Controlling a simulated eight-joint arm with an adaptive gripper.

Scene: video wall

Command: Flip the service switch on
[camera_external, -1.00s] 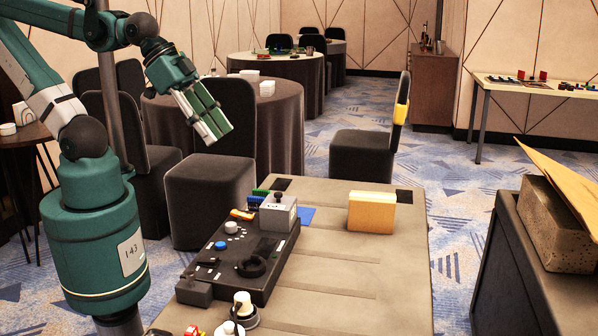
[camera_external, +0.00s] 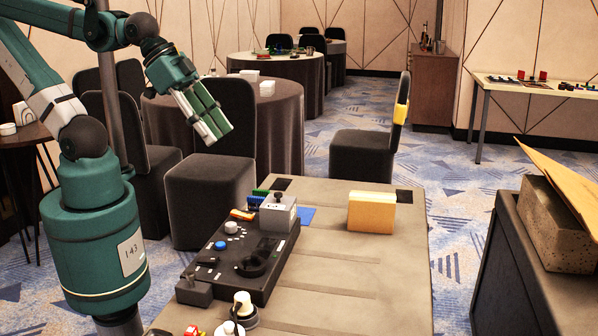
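A dark control panel (camera_external: 243,262) lies on the table, with a blue button (camera_external: 220,245), a white knob (camera_external: 231,228), a black round dial and small toggles. A grey box (camera_external: 278,214) with a dark knob on top stands at the panel's far end. I cannot tell which of these parts is the service switch, or its position. My gripper (camera_external: 217,133) hangs in the air above and to the left of the panel, well apart from it, pointing down and to the right. Its green and white fingers lie close together; their exact gap is unclear. Nothing shows in it.
The table (camera_external: 345,275) is mostly bare on its right. A yellow block (camera_external: 371,212) stands at the back right. A white-capped item (camera_external: 243,308) sits at the front. A black chair (camera_external: 208,185) stands behind the panel. A dark counter with a stone block (camera_external: 560,225) is at the right.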

